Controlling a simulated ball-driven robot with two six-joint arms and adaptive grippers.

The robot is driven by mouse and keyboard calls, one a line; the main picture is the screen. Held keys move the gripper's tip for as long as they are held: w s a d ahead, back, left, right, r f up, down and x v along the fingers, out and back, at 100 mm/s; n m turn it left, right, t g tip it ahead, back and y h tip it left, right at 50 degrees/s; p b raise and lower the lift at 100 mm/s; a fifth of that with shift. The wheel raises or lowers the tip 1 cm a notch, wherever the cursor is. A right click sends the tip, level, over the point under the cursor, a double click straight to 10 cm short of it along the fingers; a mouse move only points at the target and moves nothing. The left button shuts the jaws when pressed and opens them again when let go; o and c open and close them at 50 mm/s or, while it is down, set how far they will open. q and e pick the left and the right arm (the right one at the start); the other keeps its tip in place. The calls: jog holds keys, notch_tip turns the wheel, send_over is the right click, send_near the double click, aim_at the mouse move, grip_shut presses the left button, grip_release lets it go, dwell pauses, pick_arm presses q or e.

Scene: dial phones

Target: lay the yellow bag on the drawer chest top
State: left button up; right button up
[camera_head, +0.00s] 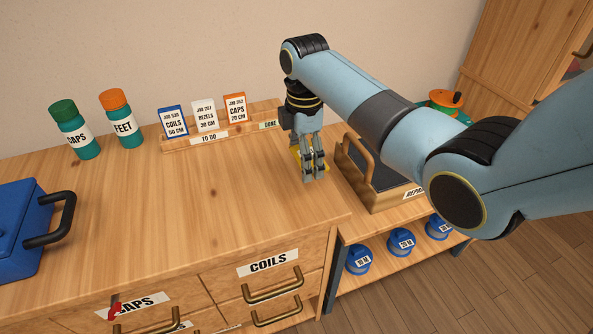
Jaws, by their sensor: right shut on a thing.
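My right gripper (315,168) points down over the right end of the drawer chest top (215,225). It is shut on the yellow bag (296,156), and only small yellow patches of the bag show beside and between the fingers. The fingers hide most of the bag. I cannot tell whether the bag touches the wood. My left gripper is not in view.
A card rack (210,140) with several cards stands at the back. Two labelled bottles, CAPS (76,130) and FEET (122,120), are at back left. A blue case (20,225) sits at left. A wooden tray (372,185) stands right. The chest top's middle is clear.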

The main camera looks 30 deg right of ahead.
aim_at(298, 183)
jog(key=shift+a+f, duration=0.5)
jog(key=shift+a, duration=0.15)
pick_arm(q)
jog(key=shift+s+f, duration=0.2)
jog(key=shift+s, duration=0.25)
pick_arm(e)
jog(key=shift+f, duration=1.9)
jog(key=o, duration=0.9)
jog(key=shift+f, duration=0.1)
jog(key=shift+o, duration=0.2)
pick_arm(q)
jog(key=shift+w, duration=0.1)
pick_arm(e)
notch_tip(298, 183, up, 12)
jog(key=shift+r+p, duration=0.15)
jog(key=shift+p, duration=0.15)
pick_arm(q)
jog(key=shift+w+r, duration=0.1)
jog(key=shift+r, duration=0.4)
